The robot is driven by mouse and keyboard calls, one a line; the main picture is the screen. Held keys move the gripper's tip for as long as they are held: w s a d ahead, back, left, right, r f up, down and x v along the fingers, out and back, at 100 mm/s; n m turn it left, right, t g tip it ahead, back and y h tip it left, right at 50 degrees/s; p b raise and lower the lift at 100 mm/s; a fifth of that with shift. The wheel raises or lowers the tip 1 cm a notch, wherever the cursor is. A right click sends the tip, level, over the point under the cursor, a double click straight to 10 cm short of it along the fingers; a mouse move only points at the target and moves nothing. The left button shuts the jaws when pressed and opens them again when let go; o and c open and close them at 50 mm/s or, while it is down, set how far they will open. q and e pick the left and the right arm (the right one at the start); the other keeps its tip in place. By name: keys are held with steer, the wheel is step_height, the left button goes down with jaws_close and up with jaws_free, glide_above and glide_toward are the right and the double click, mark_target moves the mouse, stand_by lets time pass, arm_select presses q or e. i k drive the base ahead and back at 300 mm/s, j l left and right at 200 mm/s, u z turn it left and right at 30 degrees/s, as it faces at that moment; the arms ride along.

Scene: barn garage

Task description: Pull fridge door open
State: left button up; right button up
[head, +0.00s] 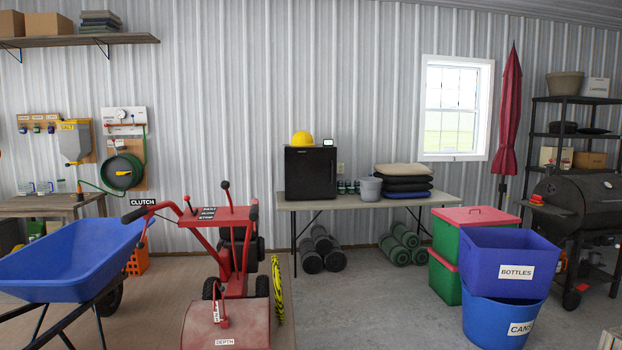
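A small black fridge (311,174) stands on the left end of a folding table against the metal wall. Its dark front faces me and the door looks shut. A yellow hard hat (302,138) and a small white-framed device (328,142) sit on top of it. A handle cannot be made out at this size. Neither of my grippers shows in the head view.
The folding table (440,197) also holds a grey bucket (370,189) and stacked cushions (403,182). A red tiller (226,230) and blue wheelbarrow (70,262) block the left. Bins (505,265) stand at right. Concrete floor (370,300) between them is clear.

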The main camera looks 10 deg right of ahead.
mark_target(310, 172)
steer(key=i+l+z, duration=0.1)
steer(key=i+z, duration=0.4)
steer(key=i, duration=4.1)
steer(key=i+u, duration=0.15)
steer(key=i, duration=0.5)
steer(key=i+l+u, duration=0.15)
steer(key=i, duration=0.5)
